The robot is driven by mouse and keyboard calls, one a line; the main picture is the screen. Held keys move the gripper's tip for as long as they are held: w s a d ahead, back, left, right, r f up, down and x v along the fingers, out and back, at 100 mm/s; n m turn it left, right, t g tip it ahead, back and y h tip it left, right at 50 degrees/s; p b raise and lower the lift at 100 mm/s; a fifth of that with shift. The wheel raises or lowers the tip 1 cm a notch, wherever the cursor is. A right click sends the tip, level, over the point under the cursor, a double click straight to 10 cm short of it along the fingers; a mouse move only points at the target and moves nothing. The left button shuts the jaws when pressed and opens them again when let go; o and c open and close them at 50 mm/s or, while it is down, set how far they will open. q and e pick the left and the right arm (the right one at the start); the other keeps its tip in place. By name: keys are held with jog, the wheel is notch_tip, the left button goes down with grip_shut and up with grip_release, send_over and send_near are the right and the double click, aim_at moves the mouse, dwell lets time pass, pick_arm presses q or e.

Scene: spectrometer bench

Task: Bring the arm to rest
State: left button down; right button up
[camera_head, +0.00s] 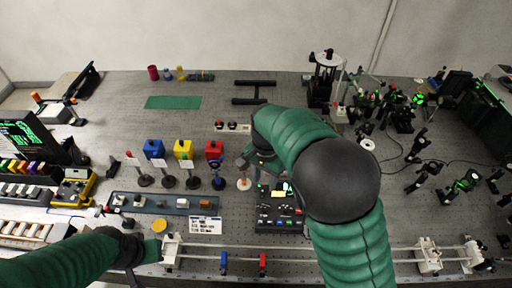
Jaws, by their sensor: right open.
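My right arm, in a green ribbed sleeve with a dark round joint, reaches up from the bottom and bends over the bench. Its gripper (250,165) is a small dark-grey shape left of the joint, partly hidden by the sleeve. It is open, close to a post on a pale round base (244,184); I cannot tell whether they touch. My left arm lies along the bottom left, its dark end (133,252) beside the rail's left white block (170,249). Its fingers are not clear.
A long rail (310,255) runs along the front. Optics crowd the right; the bench by the green mat (172,102) is fairly clear.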

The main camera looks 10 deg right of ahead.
jog(key=s+d+f+n+t+b, duration=0.1)
jog(key=s+d+f+n+b, duration=0.1)
jog(key=s, duration=0.3)
jog(key=s+d+f+n+t+b, duration=0.1)
jog(key=s+d+f+n+b, duration=0.1)
jog(key=s+f+n+b, duration=0.1)
jog(key=s+d+f+n+b, duration=0.1)
jog(key=s+f+n+b, duration=0.2)
jog(key=s, duration=0.4)
jog(key=shift+s+d+f+n+t, duration=0.1)
jog(key=shift+d+f+n+t, duration=0.1)
jog(key=shift+f+n, duration=0.25)
jog(key=shift+s+d+f+n+t, duration=0.1)
jog(key=shift+d+f+n+t, duration=0.1)
jog(key=shift+f+n, duration=0.2)
jog(key=shift+w+a, duration=0.1)
jog(key=shift+w, duration=0.1)
jog(key=shift+w+a+f, duration=0.1)
jog(key=shift+w+a, duration=0.05)
jog(key=c, duration=0.5)
grip_shut()
